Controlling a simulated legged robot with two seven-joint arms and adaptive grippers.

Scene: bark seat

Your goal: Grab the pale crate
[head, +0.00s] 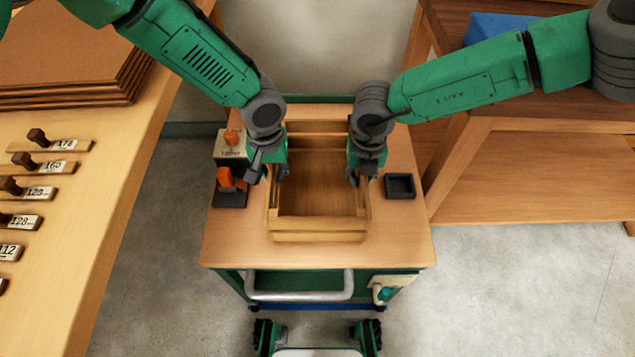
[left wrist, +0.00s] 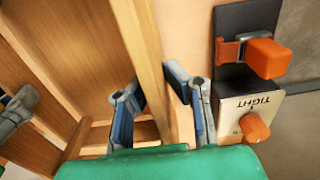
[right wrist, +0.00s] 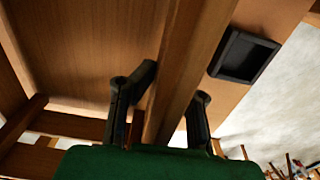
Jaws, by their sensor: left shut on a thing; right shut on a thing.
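The pale crate (head: 318,236) is an open, empty wooden box standing on a wood-topped cart (head: 228,250). My left gripper (head: 268,172) is shut on the crate's left wall. The left wrist view shows its fingers (left wrist: 160,105) on either side of the wooden wall (left wrist: 150,60). My right gripper (head: 366,176) is shut on the crate's right wall. The right wrist view shows its dark fingers (right wrist: 165,110) on either side of that wall (right wrist: 190,60). I cannot tell if the crate is lifted off the top.
Left of the crate stand an orange-knobbed block marked TIGHT (head: 230,148) and an orange clamp on a dark plate (head: 230,190). A small black tray (head: 400,186) lies to the right. A bench with numbered pegs (head: 110,170) is far left, a wooden shelf unit (head: 545,175) right.

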